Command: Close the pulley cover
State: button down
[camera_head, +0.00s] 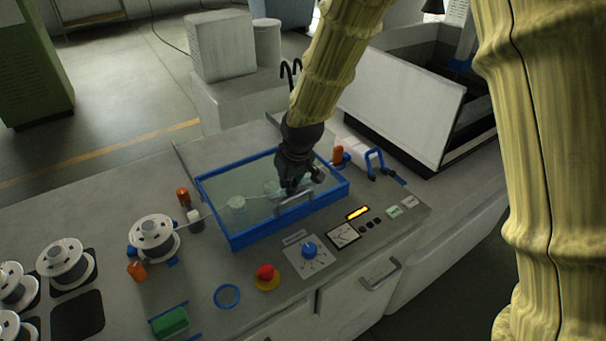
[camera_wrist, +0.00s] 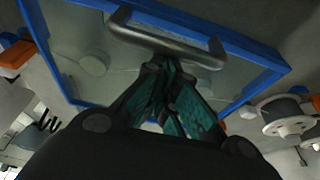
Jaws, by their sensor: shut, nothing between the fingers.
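The pulley cover (camera_head: 222,187) is a clear panel in a blue frame on the bench top, and pale pulleys (camera_head: 237,204) show through it. It lies flat or nearly so; I cannot tell whether it is fully down. A grey bar handle (camera_head: 294,205) sits near its front edge. My gripper (camera_head: 291,191) is over the cover, just behind the handle. In the wrist view the cover's blue frame (camera_wrist: 262,57) and the handle (camera_wrist: 165,43) are close to my gripper (camera_wrist: 165,68). Its fingers are together with nothing between them. I cannot tell whether they touch the handle.
A control panel with a blue knob (camera_head: 310,250), a red button (camera_head: 265,272) and a meter (camera_head: 343,235) lies in front of the cover. Wire spools (camera_head: 153,237) stand to the left. Orange posts (camera_head: 183,196) flank the cover.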

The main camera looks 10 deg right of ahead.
jog(key=shift+s+d+f, duration=0.15)
jog(key=shift+s+f, duration=0.15)
jog(key=shift+w, duration=0.15)
